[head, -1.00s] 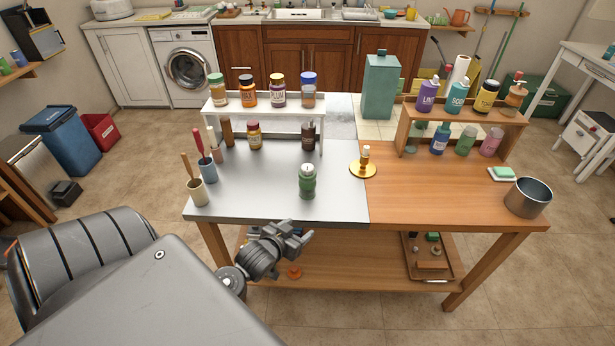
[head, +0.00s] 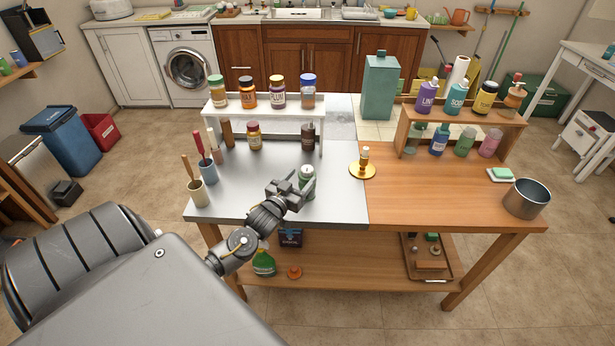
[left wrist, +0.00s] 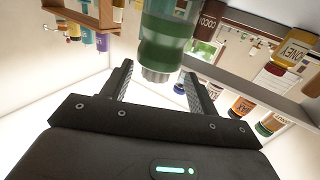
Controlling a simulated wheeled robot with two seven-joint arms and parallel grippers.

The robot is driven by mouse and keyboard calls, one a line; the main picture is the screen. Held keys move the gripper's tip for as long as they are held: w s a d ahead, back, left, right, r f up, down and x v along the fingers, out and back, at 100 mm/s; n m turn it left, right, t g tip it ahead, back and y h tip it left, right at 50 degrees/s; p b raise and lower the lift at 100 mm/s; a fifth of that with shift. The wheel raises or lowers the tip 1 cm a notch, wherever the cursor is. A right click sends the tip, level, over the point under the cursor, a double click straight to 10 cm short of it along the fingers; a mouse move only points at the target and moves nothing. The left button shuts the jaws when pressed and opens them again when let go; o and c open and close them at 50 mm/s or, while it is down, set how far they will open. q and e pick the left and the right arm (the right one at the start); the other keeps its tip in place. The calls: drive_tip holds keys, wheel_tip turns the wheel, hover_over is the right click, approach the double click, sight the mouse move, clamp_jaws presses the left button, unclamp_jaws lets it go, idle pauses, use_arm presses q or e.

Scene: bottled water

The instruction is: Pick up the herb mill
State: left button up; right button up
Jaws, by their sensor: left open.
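The herb mill, a green jar with a pale top (head: 308,173), stands upright on the metal part of the table, partly hidden behind my left gripper. My left gripper (head: 296,186) is open right at its near side. In the left wrist view, which is upside down, the mill (left wrist: 163,42) shows with its silver end toward my open left gripper (left wrist: 158,72). It lies between the fingers' lines, at or just past the tips; I cannot tell whether they touch it. My right gripper is out of view.
A white rack (head: 215,107) with several spice jars stands behind the mill. A brass candle holder (head: 362,170) is to its right. Cups with utensils (head: 198,193) stand at the left. A steel pot (head: 527,198) is at the far right. The wooden half's front is mostly clear.

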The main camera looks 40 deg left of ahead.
sight(310, 167)
use_arm(q)
drive_tip(key=shift+w+a, duration=0.1)
drive_tip(key=shift+w, duration=0.25)
drive_tip(key=shift+w+r, duration=0.1)
drive_tip(key=shift+r, duration=0.05)
drive_tip(key=w+p, duration=0.1)
drive_tip(key=w, duration=0.1)
drive_tip(key=w+p, duration=0.1)
drive_tip(key=w, duration=0.1)
drive_tip(key=shift+w+a+r, duration=0.15)
drive_tip(key=shift+w+a, duration=0.05)
drive_tip(key=shift+w, duration=0.3)
drive_tip(key=shift+s, duration=0.1)
drive_tip(key=shift+c, duration=0.2)
drive_tip(key=c, duration=1.2)
